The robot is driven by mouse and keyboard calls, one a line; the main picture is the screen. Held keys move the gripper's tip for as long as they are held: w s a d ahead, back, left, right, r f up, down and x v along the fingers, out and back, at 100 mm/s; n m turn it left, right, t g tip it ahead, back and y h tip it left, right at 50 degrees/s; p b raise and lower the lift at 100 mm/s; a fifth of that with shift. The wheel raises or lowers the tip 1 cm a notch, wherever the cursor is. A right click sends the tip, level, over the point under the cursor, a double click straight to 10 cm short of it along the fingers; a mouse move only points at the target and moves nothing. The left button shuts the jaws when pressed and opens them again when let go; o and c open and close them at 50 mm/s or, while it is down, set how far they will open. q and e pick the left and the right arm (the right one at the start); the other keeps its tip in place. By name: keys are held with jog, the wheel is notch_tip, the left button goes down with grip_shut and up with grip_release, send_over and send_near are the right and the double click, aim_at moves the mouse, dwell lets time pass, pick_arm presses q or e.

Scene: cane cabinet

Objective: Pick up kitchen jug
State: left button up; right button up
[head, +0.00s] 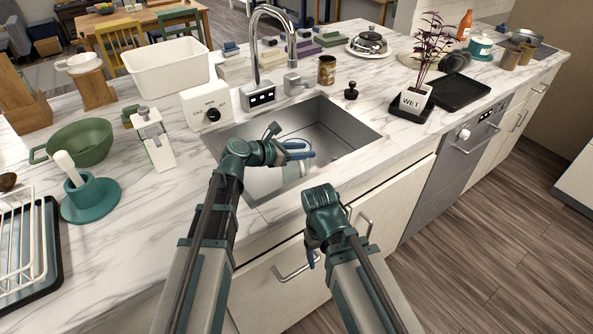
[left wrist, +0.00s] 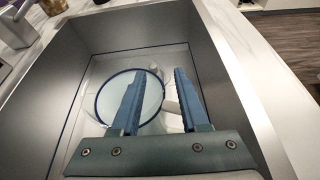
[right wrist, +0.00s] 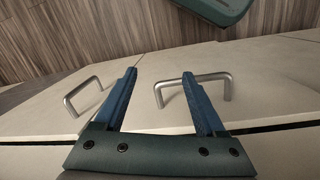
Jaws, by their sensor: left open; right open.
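A clear jug with a blue rim (left wrist: 107,103) stands in the sink, seen from above in the left wrist view, with a pale handle (left wrist: 171,104) on its right side. In the head view the jug (head: 291,173) is partly hidden by my left gripper. My left gripper (head: 303,150) is open over the sink; in the left wrist view its fingers (left wrist: 158,80) are spread over the jug's right side and handle, with nothing held. Whether they touch it I cannot tell. My right gripper (head: 313,258) is open and empty, low in front of the cabinet fronts; its fingers (right wrist: 158,78) show in the right wrist view.
The steel sink (head: 345,125) has walls close around the jug. The faucet (head: 256,50) rises behind it. A soap dispenser (head: 154,140) and a green colander (head: 82,143) stand left. Cabinet handles (right wrist: 200,85) lie near my right gripper. A potted plant (head: 416,97) stands right.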

pick_arm(q)
grip_shut()
dwell(1.4)
